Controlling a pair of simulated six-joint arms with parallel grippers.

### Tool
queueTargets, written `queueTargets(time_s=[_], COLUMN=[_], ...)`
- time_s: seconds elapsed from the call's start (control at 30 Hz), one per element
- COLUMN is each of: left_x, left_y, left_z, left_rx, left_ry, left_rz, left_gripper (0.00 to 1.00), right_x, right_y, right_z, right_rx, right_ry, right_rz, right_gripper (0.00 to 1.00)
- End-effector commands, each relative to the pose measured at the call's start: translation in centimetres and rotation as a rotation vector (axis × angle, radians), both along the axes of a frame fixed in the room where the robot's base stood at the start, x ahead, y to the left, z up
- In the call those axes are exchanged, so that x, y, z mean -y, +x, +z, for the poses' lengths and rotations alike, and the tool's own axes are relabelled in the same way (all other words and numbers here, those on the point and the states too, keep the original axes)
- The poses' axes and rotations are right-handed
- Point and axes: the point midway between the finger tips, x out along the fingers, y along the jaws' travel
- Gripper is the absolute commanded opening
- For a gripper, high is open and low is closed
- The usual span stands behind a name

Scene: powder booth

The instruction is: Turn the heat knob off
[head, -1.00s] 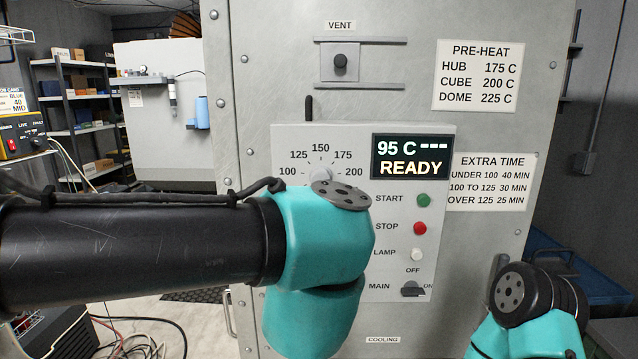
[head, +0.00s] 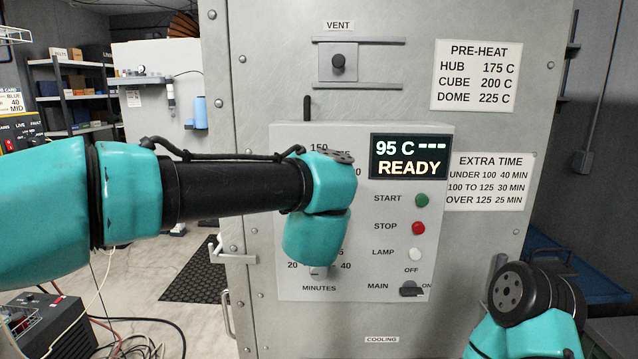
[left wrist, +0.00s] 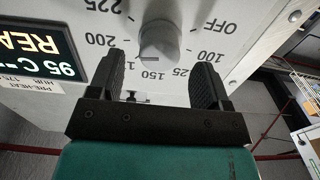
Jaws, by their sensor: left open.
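The heat knob (left wrist: 158,38) is a round grey knob on the oven panel, seen in the left wrist view. Its dial runs from OFF through 100, 125 and 150 to 200 and 225, and its mark looks to be near 150. My left gripper (left wrist: 161,78) is open, its two black fingers on either side below the knob in that picture, apart from it. In the head view my left arm covers the heat knob and most of its dial. My left fingers are hidden there. Of my right arm only a teal and black part shows at the lower right.
The control panel (head: 350,285) has a READY display (head: 409,158), green START (head: 422,200), red STOP (head: 418,228), a white LAMP button (head: 415,255) and a MAIN switch (head: 411,289). The minutes knob (head: 318,271) sits under my arm. A vent slider (head: 338,63) is above.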

Motion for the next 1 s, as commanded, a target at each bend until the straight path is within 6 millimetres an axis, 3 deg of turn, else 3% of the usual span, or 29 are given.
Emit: queueTargets(time_s=[0.2,0.6,1.0], left_x=[0.0,0.1,0.1], left_y=[2.7,3.3,3.3], left_z=[0.0,0.0,0.0], left_rx=[0.0,0.0,0.0], left_ry=[-0.001,0.0,-0.001], left_rz=[0.001,0.001,0.001], left_gripper=[0.71,0.7,0.32], right_x=[0.0,0.0,0.0], right_y=[0.0,0.0,0.0], right_z=[0.0,0.0,0.0], right_rx=[0.0,0.0,0.0], right_ry=[0.0,0.0,0.0], right_rz=[0.0,0.0,0.0], right_gripper=[0.0,0.0,0.0])
